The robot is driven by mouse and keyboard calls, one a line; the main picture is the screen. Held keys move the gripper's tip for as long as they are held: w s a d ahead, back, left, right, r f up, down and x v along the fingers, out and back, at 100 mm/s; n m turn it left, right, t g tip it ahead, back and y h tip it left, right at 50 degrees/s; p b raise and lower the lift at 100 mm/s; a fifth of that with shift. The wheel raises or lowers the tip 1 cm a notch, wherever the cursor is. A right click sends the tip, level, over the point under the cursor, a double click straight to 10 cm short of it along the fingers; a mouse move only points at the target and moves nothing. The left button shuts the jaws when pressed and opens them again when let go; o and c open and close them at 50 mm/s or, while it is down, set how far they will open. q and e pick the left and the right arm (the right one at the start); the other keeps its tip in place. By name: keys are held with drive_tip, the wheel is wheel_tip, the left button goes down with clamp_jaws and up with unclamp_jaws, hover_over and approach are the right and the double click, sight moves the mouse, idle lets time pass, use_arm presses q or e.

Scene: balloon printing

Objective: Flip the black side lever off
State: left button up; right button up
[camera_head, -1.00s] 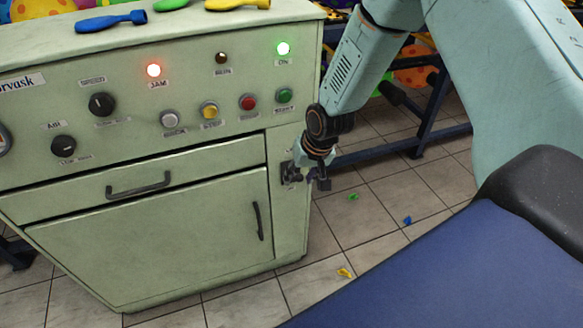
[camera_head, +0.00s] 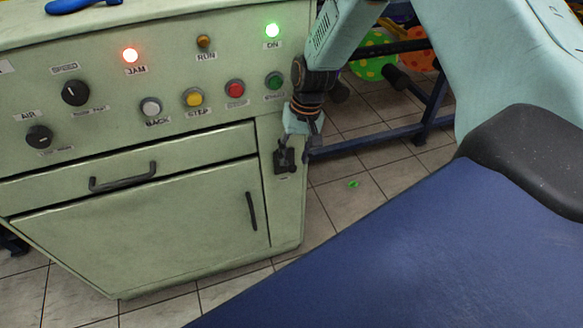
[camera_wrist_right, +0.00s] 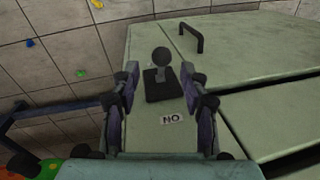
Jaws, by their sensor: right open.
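The black side lever (camera_head: 284,158) is on the right-hand part of the pale green machine's front (camera_head: 140,240). In the right wrist view the lever (camera_wrist_right: 163,75) is a round knob on a short stem over a black plate. An upside-down ON label (camera_wrist_right: 172,119) lies on the near side of the plate; the knob shows on the side away from it. My right gripper (camera_head: 301,137) is close by the lever. In the wrist view its open fingers (camera_wrist_right: 162,88) frame the lever to left and right, with no contact visible. My left gripper is out of view.
The JAM lamp (camera_head: 130,55) glows red and the ON lamp (camera_head: 272,30) green. A drawer handle (camera_head: 123,177) and door handle (camera_head: 252,211) stick out left of the lever. A dark blue rack (camera_head: 375,143) stands behind at right. A blue padded surface (camera_head: 400,260) fills the lower right.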

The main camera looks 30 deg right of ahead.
sight(291, 167)
drive_tip(key=f, duration=0.2)
drive_tip(key=a+f+b, duration=0.1)
drive_tip(key=shift+w+f, duration=0.1)
drive_tip(key=shift+f, duration=0.25)
drive_tip(key=shift+w+d+f+b, duration=0.1)
drive_tip(key=shift+f+b, duration=0.25)
drive_tip(key=shift+f, duration=0.2)
drive_tip(key=shift+r, duration=0.1)
drive_tip(key=c, duration=0.4)
clamp_jaws()
